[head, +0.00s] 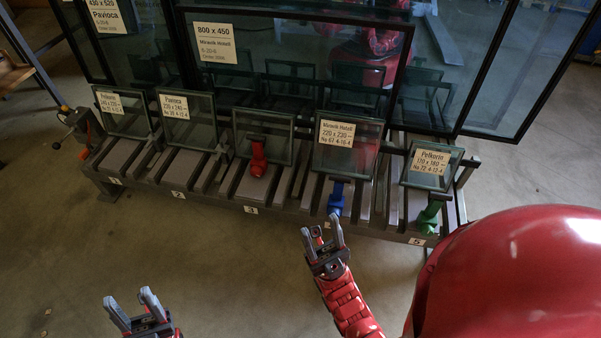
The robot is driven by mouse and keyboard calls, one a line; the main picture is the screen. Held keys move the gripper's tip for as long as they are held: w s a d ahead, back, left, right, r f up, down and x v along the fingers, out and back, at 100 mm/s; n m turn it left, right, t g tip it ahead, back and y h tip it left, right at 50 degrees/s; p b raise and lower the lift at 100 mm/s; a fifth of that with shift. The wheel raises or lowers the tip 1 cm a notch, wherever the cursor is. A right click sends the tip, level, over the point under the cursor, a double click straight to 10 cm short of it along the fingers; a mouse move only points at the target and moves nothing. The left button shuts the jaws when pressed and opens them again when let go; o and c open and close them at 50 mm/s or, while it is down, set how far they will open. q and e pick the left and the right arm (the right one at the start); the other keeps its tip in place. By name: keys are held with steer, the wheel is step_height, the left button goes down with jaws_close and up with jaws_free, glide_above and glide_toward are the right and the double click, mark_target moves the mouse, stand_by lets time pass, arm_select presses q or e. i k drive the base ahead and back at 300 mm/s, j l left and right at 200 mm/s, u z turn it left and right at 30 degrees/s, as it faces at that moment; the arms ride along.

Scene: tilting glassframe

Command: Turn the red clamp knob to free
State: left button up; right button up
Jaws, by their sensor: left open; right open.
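The red clamp knob (257,158) stands at slot 3 of the rack, in front of a small unlabelled glass pane (273,135). A blue clamp knob (336,198) stands at slot 4 and a green one (429,215) at slot 5. My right gripper (321,230) is open and empty, in front of the rack and just below the blue knob in the picture. My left gripper (133,302) is open and empty at the lower left, well away from the rack. Neither gripper appears to touch a knob.
The slotted rack (190,194) holds several small labelled panes. Large framed glass sheets (300,60) stand behind it. An orange-and-dark fitting (78,124) sits at the rack's left end. The concrete floor (130,240) in front is clear.

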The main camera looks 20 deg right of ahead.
mark_target(257, 172)
steer(key=i+j+z, duration=0.1)
steer(key=z, duration=0.4)
steer(key=j+z, duration=0.3)
steer(key=z, duration=0.15)
steer(key=i+j+z, duration=0.1)
steer(key=j+z, duration=0.2)
steer(key=z, duration=0.2)
steer(key=j+z, duration=0.25)
steer(key=z, duration=0.2)
steer(key=j+z, duration=0.2)
steer(key=z, duration=0.3)
steer(key=k+j+z, duration=0.15)
steer(key=j, duration=0.35)
steer(key=k+j+z, duration=0.15)
steer(key=j, duration=0.3)
steer(key=k+j+z, duration=0.1)
steer(key=k+j, duration=0.2)
steer(key=j, duration=0.15)
steer(key=k+j+z, duration=0.15)
steer(key=j, duration=0.25)
steer(key=k+j+z, duration=0.15)
steer(key=k+j, duration=0.2)
steer(key=j, duration=0.9)
